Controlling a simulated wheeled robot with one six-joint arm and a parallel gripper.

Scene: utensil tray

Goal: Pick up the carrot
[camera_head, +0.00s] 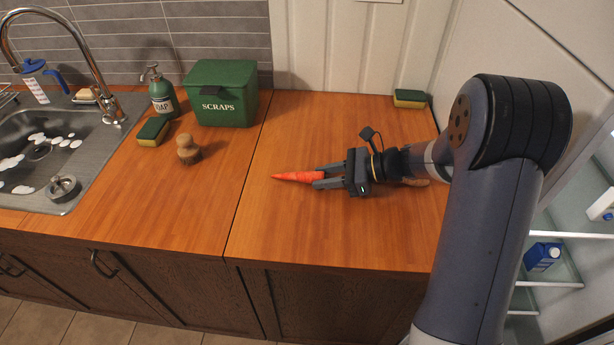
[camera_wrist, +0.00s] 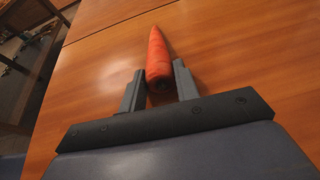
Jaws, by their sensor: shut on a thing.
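An orange carrot (camera_head: 297,176) is at the middle of the wooden counter, its thin tip toward the left in the head view. My gripper (camera_head: 321,176) is shut on the thick end of the carrot, one finger on each side. In the wrist view the carrot (camera_wrist: 157,58) points away from my gripper (camera_wrist: 158,88), its thick end between the fingertips. I cannot tell whether the carrot touches the counter or is slightly above it.
A green scraps bin (camera_head: 222,93), a soap bottle (camera_head: 161,93), a sponge (camera_head: 153,131) and a wooden brush (camera_head: 188,150) stand on the left. A sink (camera_head: 85,118) lies beyond them. Another sponge (camera_head: 410,98) is at the back right. The counter (camera_head: 290,235) in front is clear.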

